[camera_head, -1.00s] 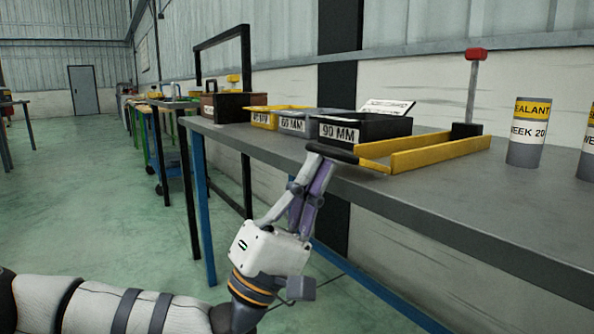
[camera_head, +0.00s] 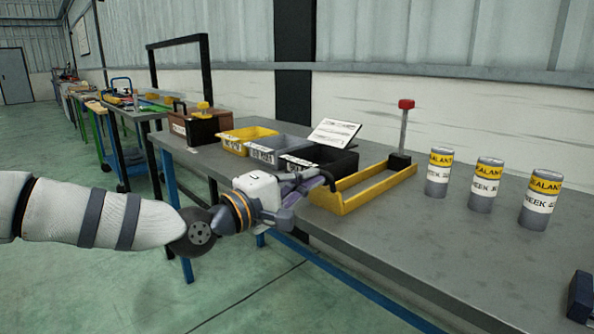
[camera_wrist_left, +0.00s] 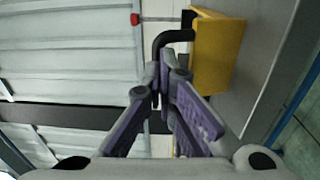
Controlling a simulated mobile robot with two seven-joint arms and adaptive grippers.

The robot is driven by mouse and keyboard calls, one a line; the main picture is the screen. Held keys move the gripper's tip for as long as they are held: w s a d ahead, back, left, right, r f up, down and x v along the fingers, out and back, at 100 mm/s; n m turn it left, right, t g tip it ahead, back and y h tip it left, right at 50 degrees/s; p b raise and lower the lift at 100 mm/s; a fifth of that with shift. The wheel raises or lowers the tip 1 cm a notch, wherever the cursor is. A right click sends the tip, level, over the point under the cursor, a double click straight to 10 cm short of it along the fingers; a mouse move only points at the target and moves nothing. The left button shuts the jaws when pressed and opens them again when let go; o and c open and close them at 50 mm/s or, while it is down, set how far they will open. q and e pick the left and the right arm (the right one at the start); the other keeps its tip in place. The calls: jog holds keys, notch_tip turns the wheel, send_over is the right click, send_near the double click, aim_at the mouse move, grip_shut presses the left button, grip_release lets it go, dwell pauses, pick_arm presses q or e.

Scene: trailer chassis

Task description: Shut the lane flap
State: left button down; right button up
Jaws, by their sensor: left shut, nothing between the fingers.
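A yellow lane frame (camera_head: 375,189) lies on the grey table, to the right of the dark bins. Its rails show, but I cannot clearly make out the flap or its position in the head view. In the left wrist view, a yellow panel (camera_wrist_left: 217,55) stands just beyond the fingers, with a bent black bar (camera_wrist_left: 170,38) beside it. My left gripper (camera_head: 326,178) is shut and empty, at the lane's left end, in front of the black bin. It also shows in the left wrist view (camera_wrist_left: 160,80), its tips close to the black bar; contact is unclear. My right gripper is out of view.
A black bin (camera_head: 335,160), grey bin (camera_head: 285,145) and yellow bin (camera_head: 247,136) stand left of the lane. A red-topped post (camera_head: 405,125) stands at its far end. Three sealant cans (camera_head: 485,185) stand to the right.

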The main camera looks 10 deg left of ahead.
pick_arm(q)
jog(key=shift+w+d+r+g+y+p, duration=0.4)
jog(key=shift+w+d+g+y+p, duration=0.1)
jog(key=shift+w+g+y, duration=0.15)
jog(key=shift+w+d, duration=0.25)
jog(key=shift+w, duration=0.1)
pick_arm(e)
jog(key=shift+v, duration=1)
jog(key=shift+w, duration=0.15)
pick_arm(q)
jog(key=shift+r, duration=0.1)
